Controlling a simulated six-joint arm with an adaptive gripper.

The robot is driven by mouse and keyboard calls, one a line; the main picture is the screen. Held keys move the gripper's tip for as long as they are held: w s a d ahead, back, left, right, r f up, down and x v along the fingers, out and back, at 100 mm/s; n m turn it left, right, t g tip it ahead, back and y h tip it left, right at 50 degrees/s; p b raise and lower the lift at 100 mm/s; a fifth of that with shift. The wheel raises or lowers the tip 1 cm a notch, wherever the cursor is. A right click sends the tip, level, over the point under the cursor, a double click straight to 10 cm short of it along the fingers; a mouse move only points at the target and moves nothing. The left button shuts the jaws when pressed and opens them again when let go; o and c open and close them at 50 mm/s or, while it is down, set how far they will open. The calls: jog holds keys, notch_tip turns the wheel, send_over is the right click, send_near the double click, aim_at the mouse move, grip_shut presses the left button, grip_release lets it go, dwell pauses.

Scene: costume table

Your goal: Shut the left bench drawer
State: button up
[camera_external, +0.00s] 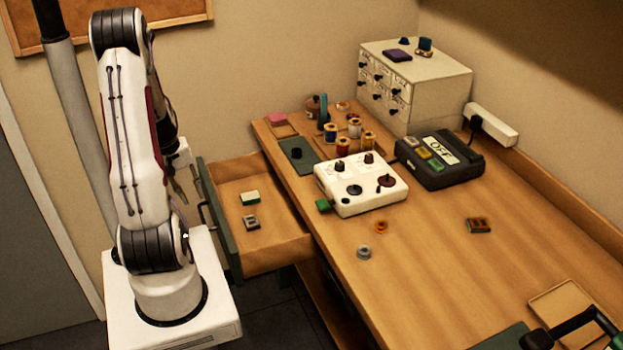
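The left bench drawer (232,258) is pulled out from the left side of the wooden bench. It has a dark green front with a dark handle (209,222) and a wooden inside. A green-and-white block (250,198) and a small dark grey piece (251,222) lie in it. My gripper (178,192) is partly hidden behind my arm, near the drawer's front on its outer side. I cannot tell whether it touches the handle or whether its fingers are apart.
A white control box (359,198) and a dark device marked OFF (443,166) stand on the bench (440,275). A small drawer cabinet (432,95) is behind them. Thread spools (355,127) stand at the back left. A tan tray (562,303) lies at the front right.

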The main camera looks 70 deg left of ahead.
aim_at(201, 213)
jog(key=shift+w+f, duration=0.2)
jog(key=shift+f, duration=0.85)
jog(key=shift+w+f, duration=0.15)
jog(key=shift+f, duration=0.9)
jog(key=shift+w+f, duration=0.2)
jog(key=shift+f, duration=0.85)
grip_shut()
